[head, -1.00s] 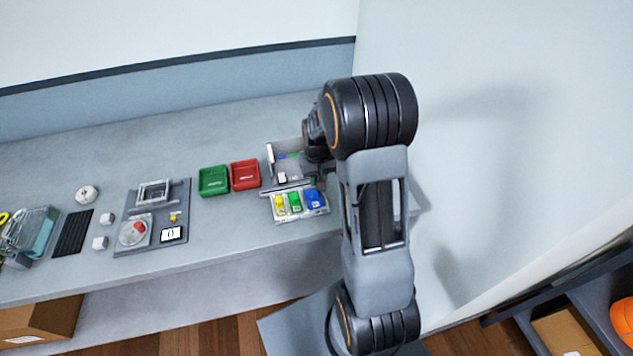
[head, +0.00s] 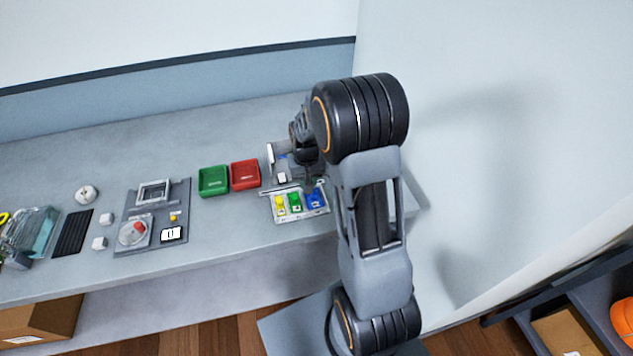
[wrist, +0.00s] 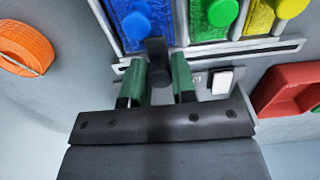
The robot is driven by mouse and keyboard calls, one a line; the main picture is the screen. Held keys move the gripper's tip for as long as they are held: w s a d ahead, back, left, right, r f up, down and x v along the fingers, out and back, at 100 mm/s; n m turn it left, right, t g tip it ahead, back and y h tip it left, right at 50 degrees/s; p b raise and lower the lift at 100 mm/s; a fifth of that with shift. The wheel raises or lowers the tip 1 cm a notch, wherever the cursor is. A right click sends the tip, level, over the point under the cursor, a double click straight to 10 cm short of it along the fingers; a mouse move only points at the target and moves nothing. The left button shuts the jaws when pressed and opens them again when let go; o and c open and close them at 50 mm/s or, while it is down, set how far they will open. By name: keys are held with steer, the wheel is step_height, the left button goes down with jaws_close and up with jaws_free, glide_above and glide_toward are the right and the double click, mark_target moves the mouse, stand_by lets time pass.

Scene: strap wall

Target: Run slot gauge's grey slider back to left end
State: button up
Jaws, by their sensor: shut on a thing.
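The slot gauge's pale rail with its dark slot (wrist: 258,49) runs across the wrist view, just beside the coloured bins. In the head view the rail (head: 279,189) shows in part, its right stretch covered by my arm. The dark grey slider (wrist: 157,46) stands near the rail's left part in the wrist view, by the blue bin, which is the right side in the head view. My gripper (wrist: 160,62) is shut on the slider, with one green finger on each side of it. In the head view the slider is hidden.
Blue (wrist: 138,25), green (wrist: 222,12) and yellow (wrist: 290,8) pieces sit in bins along the rail. A white button (wrist: 222,82) lies close to my fingers. Red (head: 245,174) and green (head: 213,181) trays stand left. A wall (head: 480,130) rises at right.

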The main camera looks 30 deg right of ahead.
mark_target(263, 195)
steer(key=shift+w+a, duration=0.45)
steer(key=shift+a, duration=1.75)
steer(key=shift+w+a, duration=0.45)
steer(key=shift+a, duration=1.75)
steer(key=shift+w+a, duration=0.45)
steer(key=shift+a, duration=1.75)
steer(key=o, duration=0.5)
steer(key=shift+a, duration=0.2)
steer(key=shift+o, duration=0.3)
steer(key=shift+d, duration=0.15)
steer(key=shift+r, duration=0.1)
steer(key=shift+r, duration=0.15)
steer(key=shift+r+p, duration=2.05)
steer(key=shift+r, duration=0.75)
